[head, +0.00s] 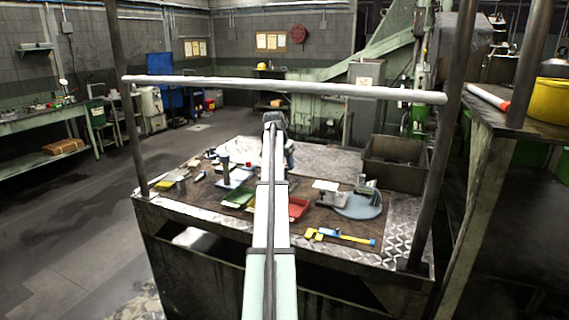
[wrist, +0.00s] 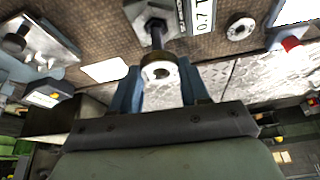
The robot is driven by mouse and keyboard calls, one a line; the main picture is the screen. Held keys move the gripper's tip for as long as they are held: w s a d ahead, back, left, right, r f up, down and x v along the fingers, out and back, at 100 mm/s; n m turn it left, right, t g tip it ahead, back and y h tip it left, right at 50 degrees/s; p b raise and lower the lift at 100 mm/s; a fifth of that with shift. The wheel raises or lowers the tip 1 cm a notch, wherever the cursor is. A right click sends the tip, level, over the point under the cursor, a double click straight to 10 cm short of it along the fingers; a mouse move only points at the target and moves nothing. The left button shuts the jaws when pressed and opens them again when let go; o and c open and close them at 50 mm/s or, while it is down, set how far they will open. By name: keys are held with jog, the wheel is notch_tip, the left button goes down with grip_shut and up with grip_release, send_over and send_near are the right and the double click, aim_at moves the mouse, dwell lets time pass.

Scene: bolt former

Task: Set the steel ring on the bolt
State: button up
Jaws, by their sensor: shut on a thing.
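In the wrist view my gripper (wrist: 160,78) has its two blue fingers shut on a pale steel ring (wrist: 150,73). Just beyond the ring in the picture is a dark upright bolt (wrist: 157,37) on a light hexagonal base (wrist: 143,11). The ring overlaps the bolt's near end in the picture; I cannot tell whether it is around the bolt or only in front of it. In the head view my arm hides the fingers, the held ring and the bolt.
A second ring-shaped part (wrist: 240,28) lies on the brown mat near a label plate. A blue-grey round stand (head: 359,206), a red tray (head: 298,208), a yellow-and-blue tool (head: 340,237) and a dark bin (head: 393,163) are on the workbench. A horizontal white bar (head: 350,89) crosses above it.

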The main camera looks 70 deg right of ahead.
jog(key=shift+f, duration=0.4)
dwell(0.5)
jog(key=o, duration=1.2)
jog(key=shift+o, duration=0.2)
jog(key=shift+r, duration=0.1)
jog(key=shift+r, duration=2.9)
